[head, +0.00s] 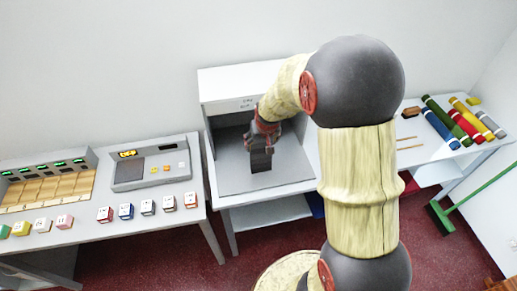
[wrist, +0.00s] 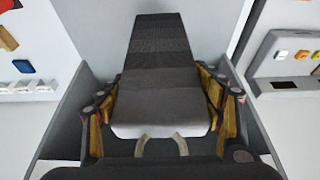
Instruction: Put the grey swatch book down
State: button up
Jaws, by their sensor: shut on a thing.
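The grey swatch book (wrist: 158,70) fills the middle of the wrist view, a long slab in bands from dark grey to pale grey. My gripper (wrist: 160,90) is shut on it, with a finger along each side. In the head view my gripper (head: 263,134) points down inside the open-fronted grey booth (head: 207,140), and the dark book (head: 261,158) hangs below it over the booth's grey floor (head: 236,178). Whether the book touches the floor I cannot tell. My arm hides the booth's right part in the head view.
The booth floor around the book looks bare. On the left counter stand a control box (head: 151,174) reading OFF, a slotted wooden tray (head: 48,188) and several small coloured blocks (head: 105,214). Coloured rolls (head: 466,121) lie on the right table. A green broom (head: 478,190) leans beyond it.

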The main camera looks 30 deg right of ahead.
aim_at(259, 149)
jog(key=shift+w+a+f, duration=0.15)
jog(key=shift+w+f, duration=0.1)
jog(key=shift+f, duration=0.05)
jog(key=shift+w+a+f, duration=0.1)
jog(key=shift+w+f, duration=0.05)
jog(key=shift+f, duration=0.75)
jog(key=shift+w+a+f, duration=0.1)
jog(key=shift+f, duration=0.8)
jog(key=shift+f, duration=0.2)
jog(key=o, duration=1.7)
jog(key=shift+o, duration=0.2)
jog(key=shift+r, duration=0.1)
